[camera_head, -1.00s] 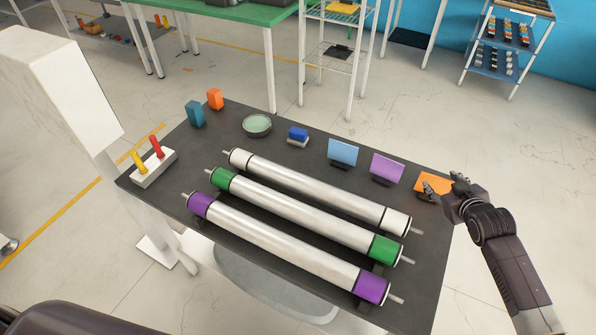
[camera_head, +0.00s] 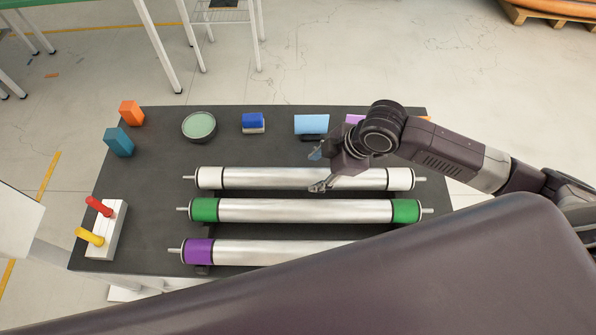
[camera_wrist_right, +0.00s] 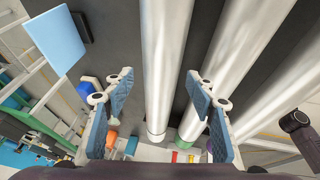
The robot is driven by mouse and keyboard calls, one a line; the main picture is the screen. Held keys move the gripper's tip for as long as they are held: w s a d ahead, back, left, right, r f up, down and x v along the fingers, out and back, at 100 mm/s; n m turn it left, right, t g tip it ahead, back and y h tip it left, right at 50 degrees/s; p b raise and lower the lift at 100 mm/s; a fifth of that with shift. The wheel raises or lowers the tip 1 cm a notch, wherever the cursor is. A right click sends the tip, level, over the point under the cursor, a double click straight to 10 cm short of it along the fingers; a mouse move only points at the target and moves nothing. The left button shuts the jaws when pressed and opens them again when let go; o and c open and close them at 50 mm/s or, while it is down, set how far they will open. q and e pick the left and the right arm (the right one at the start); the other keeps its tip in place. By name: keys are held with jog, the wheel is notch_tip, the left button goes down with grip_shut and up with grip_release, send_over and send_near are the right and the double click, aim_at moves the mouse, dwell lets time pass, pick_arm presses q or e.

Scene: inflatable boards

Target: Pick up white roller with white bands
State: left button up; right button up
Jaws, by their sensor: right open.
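The white roller with white bands (camera_head: 260,178) is the farthest of three silver rollers lying side by side across the dark table, with a white band at each end. My right gripper (camera_head: 318,170) is open over it, right of its middle, with one finger on the far side and one towards the near side. In the right wrist view the roller (camera_wrist_right: 164,65) runs between the open fingers (camera_wrist_right: 160,100). I cannot tell whether they touch it. My left gripper is not in view.
The green-banded roller (camera_head: 270,210) lies close on the near side, and the purple-banded roller (camera_head: 260,252) is nearest. Behind are a light blue panel (camera_head: 311,124), a blue and white block (camera_head: 253,122) and a round dish (camera_head: 199,126). A white block with red and yellow handles (camera_head: 106,232) is at left.

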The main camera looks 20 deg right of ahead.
aim_at(309, 173)
jog(key=shift+w+a+f+p, duration=0.1)
jog(key=shift+a+f+p, duration=0.15)
jog(key=shift+f+p, duration=0.25)
jog(key=p+x, duration=0.1)
jog(key=x, duration=0.2)
jog(key=shift+w+a+f, duration=0.2)
jog(key=shift+w, duration=0.05)
jog(key=shift+w+a+f, duration=0.1)
jog(key=shift+f, duration=0.4)
jog(key=c, duration=1.2)
grip_shut()
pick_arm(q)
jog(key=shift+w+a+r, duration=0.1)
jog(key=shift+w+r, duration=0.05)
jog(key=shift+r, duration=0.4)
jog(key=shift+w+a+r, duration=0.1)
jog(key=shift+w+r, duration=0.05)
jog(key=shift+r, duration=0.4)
pick_arm(e)
jog(key=shift+w+r, duration=0.15)
jog(key=shift+r, duration=0.05)
